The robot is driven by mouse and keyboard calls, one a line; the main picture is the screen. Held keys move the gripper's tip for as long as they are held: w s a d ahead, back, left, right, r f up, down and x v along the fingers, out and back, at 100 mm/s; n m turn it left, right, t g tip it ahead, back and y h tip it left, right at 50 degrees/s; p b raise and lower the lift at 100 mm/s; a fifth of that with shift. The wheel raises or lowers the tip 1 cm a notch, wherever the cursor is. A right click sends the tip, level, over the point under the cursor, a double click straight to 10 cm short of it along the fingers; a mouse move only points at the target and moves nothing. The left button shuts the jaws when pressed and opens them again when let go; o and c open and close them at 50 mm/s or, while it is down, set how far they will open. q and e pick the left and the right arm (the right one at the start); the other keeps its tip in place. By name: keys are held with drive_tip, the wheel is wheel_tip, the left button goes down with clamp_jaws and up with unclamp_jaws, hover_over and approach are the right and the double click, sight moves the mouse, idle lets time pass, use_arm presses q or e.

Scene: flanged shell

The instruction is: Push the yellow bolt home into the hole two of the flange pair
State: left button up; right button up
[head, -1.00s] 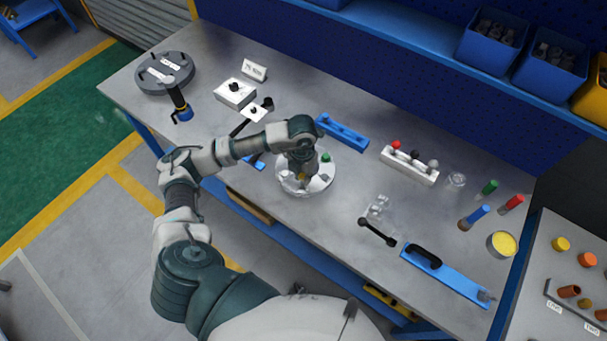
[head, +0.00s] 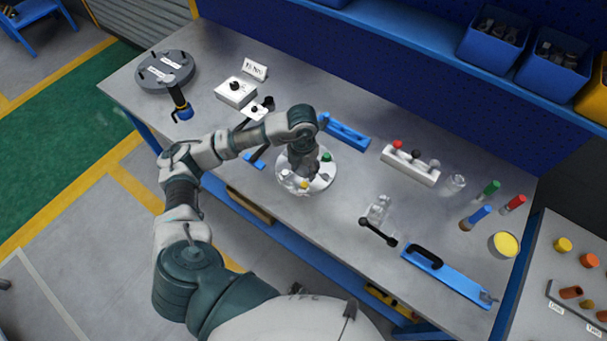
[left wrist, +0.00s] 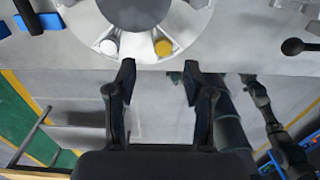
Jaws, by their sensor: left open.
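The round white flange pair (head: 323,187) lies near the middle of the bench. The yellow bolt (head: 304,184) is at its front edge, and it also shows in the left wrist view (left wrist: 163,47) as a yellow head in a slot of the rim. A white bolt (left wrist: 109,46) sits to its left there, and a green bolt (head: 327,156) is at the back of the flange. How deep the yellow bolt sits cannot be told. My left gripper (left wrist: 158,78) is open and empty, its fingertips apart just below the rim in the wrist view. My right gripper is not seen.
A blue fixture (head: 343,131) stands behind the flange, and a white block with knobs (head: 410,165) is to the right. A clear part (head: 379,208), a black dumbbell-shaped bar (head: 378,232) and a blue handled plate (head: 445,273) lie front right. Bench between them is bare.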

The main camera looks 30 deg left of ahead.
sight(303, 182)
use_arm(q)
wheel_tip(303, 182, up, 8)
drive_tip(key=shift+r, duration=0.15)
drive_tip(key=shift+w, duration=0.1)
idle(0.5)
